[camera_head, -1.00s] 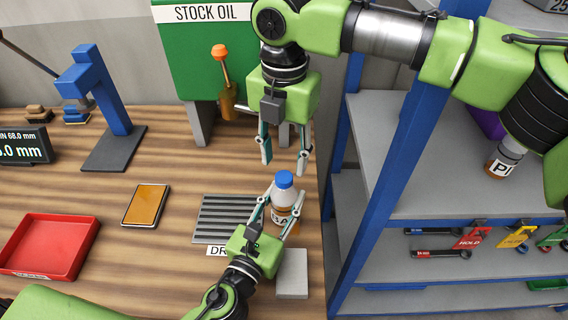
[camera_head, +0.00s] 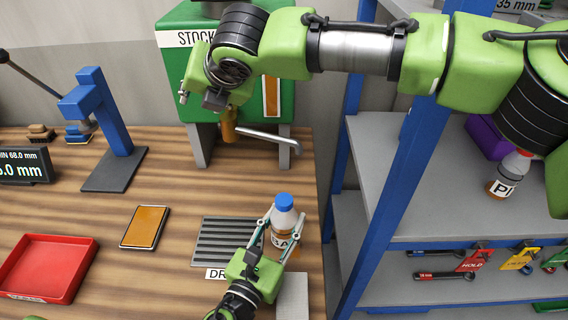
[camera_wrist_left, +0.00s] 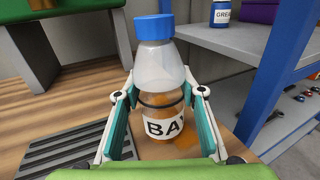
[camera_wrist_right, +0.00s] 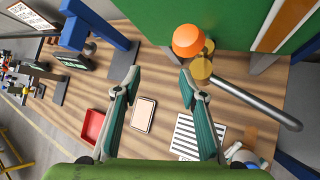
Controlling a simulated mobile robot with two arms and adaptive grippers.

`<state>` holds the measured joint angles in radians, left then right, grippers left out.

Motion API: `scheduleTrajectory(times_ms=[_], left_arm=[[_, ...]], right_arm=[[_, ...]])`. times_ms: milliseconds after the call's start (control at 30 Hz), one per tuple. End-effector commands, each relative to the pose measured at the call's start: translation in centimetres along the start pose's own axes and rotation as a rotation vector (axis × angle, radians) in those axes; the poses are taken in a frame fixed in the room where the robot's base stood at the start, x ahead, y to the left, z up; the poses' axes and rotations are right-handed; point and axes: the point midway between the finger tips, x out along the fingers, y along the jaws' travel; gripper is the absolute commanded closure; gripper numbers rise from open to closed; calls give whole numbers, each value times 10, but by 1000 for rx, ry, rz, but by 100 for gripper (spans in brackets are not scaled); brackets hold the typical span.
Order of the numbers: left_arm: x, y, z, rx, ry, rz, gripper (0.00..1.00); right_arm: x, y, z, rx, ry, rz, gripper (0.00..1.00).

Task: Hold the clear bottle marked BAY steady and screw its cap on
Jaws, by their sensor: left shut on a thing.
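The clear bottle marked BAY (camera_head: 282,222) stands upright on the bench with some amber contents low in it. Its blue cap (camera_head: 284,201) sits on top; I cannot tell how tight it is. My left gripper (camera_head: 284,242) is shut on the bottle low down; its fingers lie on both sides in the left wrist view (camera_wrist_left: 158,118), partly covering the label. My right gripper (camera_wrist_right: 160,78) is open and empty in the right wrist view, up by the tap. In the head view its fingers are mostly hidden behind its wrist.
The green STOCK OIL tank (camera_head: 175,70) has a brass tap (camera_head: 228,124) with a spout (camera_head: 268,138) reaching right. Its orange knob (camera_wrist_right: 188,40) is close to my right gripper. A drain grille (camera_head: 222,242) lies left of the bottle; a shelf rack (camera_head: 385,160) stands right.

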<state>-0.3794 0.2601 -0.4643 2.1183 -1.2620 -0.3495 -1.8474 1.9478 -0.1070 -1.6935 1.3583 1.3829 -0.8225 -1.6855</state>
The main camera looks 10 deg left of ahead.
Motion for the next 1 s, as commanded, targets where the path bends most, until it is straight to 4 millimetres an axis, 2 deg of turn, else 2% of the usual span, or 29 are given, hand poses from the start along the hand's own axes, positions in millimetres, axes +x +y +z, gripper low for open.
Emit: scheduleTrajectory(times_ms=[33, 100, 300, 433, 533, 633, 767, 867, 1000], left_arm=[[0, 0, 0, 0, 0, 0, 100], [0, 0, 0, 0, 0, 0, 100], [0, 0, 0, 0, 0, 0, 100], [0, 0, 0, 0, 0, 0, 100], [0, 0, 0, 0, 0, 0, 100], [0, 0, 0, 0, 0, 0, 100], [0, 0, 0, 0, 0, 0, 100], [0, 0, 0, 0, 0, 0, 100], [0, 0, 0, 0, -1, 0, 100]], right_arm=[[-2, 22, 9, -60, -48, 67, 62], [-6, 49, 21, -145, -114, 161, 62], [-35, 120, 48, -425, -301, 424, 62], [-59, 154, 46, -625, -389, 572, 62], [-76, 173, 34, -791, -431, 676, 62], [-91, 185, 14, -967, -449, 772, 62], [-104, 187, -21, -1206, -435, 878, 62], [-108, 177, -52, -1396, -392, 946, 62], [-107, 145, -93, -1661, -284, 1013, 62]])
